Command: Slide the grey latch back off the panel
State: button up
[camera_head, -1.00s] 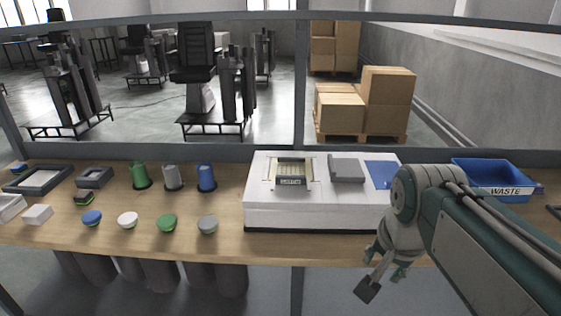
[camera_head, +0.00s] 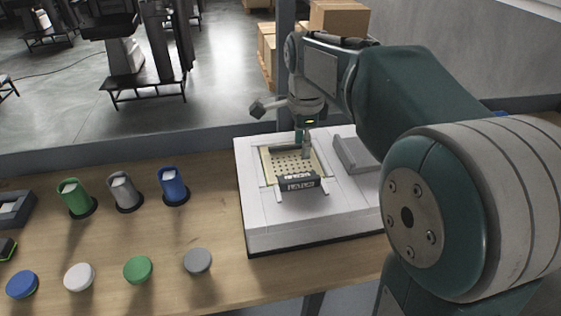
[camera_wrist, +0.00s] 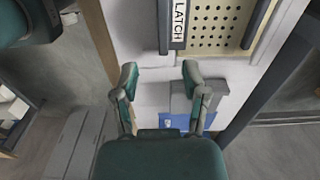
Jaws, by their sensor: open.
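The grey latch (camera_head: 300,184) is a dark bar with a white label, lying across the near edge of the perforated beige panel (camera_head: 284,163) on the white fixture. In the wrist view the latch (camera_wrist: 165,28), lettered LATCH, runs along the left edge of the panel (camera_wrist: 222,24). My gripper (camera_head: 303,148) points down near the far right part of the panel, apart from the latch. In the wrist view my gripper (camera_wrist: 159,72) is open, with nothing visible between its fingers. My arm hides part of the fixture's right side in the head view.
A second dark bar (camera_head: 289,148) lies along the panel's far edge. A grey block (camera_head: 353,153) stands on the white fixture (camera_head: 262,222) to the right. Green (camera_head: 74,196), grey (camera_head: 125,190) and blue (camera_head: 173,184) cylinders and several round caps stand left on the wooden table.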

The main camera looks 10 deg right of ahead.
aim_at(301, 179)
jog(key=f, duration=1)
jog(key=shift+w+f, duration=0.3)
jog(key=shift+d+f, duration=0.15)
jog(key=shift+d, duration=0.15)
jog(key=shift+a, duration=0.1)
grip_shut()
